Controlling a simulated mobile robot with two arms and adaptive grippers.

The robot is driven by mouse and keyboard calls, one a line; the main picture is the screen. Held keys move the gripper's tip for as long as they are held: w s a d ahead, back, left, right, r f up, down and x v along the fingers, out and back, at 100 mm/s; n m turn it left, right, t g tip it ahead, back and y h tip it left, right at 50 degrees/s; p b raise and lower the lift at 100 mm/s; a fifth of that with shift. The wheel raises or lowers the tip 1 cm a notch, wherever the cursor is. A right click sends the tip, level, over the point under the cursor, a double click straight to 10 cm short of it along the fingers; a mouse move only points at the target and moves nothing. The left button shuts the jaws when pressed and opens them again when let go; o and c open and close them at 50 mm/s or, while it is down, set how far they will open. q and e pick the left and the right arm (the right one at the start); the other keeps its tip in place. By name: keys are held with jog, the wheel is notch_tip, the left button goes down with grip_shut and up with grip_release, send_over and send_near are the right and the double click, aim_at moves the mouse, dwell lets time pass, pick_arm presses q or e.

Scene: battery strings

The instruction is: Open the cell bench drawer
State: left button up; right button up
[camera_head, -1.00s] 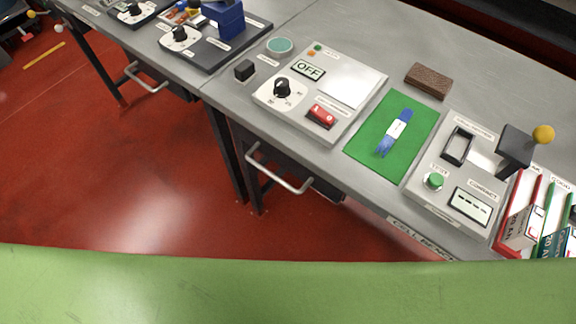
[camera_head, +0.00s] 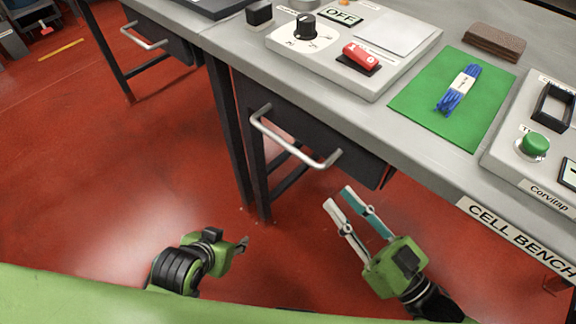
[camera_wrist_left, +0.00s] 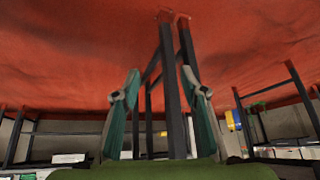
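The cell bench drawer (camera_head: 357,167) has a dark front and sits shut under the grey bench top. Its silver bar handle (camera_head: 290,147) stands out from the front, and nothing touches it. My right gripper (camera_head: 338,197) is open and empty, below and a little right of the handle's right end, apart from it. My left gripper (camera_head: 244,242) is lower and to the left, over the red floor, clear of the drawer. The left wrist view shows its two fingers (camera_wrist_left: 163,82) spread with nothing between them. The drawer's inside is hidden.
The bench top carries a grey control box (camera_head: 335,55), a green mat (camera_head: 415,103) with a blue bundle (camera_head: 459,90), and a brown block (camera_head: 494,41). Dark bench legs (camera_head: 228,130) stand left of the drawer. Another handle (camera_head: 143,37) is at upper left. Floor in front is clear.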

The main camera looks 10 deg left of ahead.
aim_at(294, 154)
jog(key=s+a+r+y+b, duration=0.2)
jog(key=s+r+y, duration=0.15)
jog(key=r, duration=0.25)
jog(key=shift+h, duration=0.35)
jog(key=x, duration=1.2)
jog(key=shift+a+r+p, duration=0.1)
jog(key=shift+r+p, duration=0.15)
jog(key=shift+p, duration=0.1)
jog(key=shift+w+a+r, duration=0.15)
jog(key=shift+w+a, duration=0.1)
jog(key=shift+a, duration=0.1)
pick_arm(q)
jog(key=shift+t, duration=0.3)
jog(key=r, duration=0.4)
jog(key=shift+s+a, duration=0.1)
jog(key=shift+s, duration=0.3)
pick_arm(e)
grip_shut()
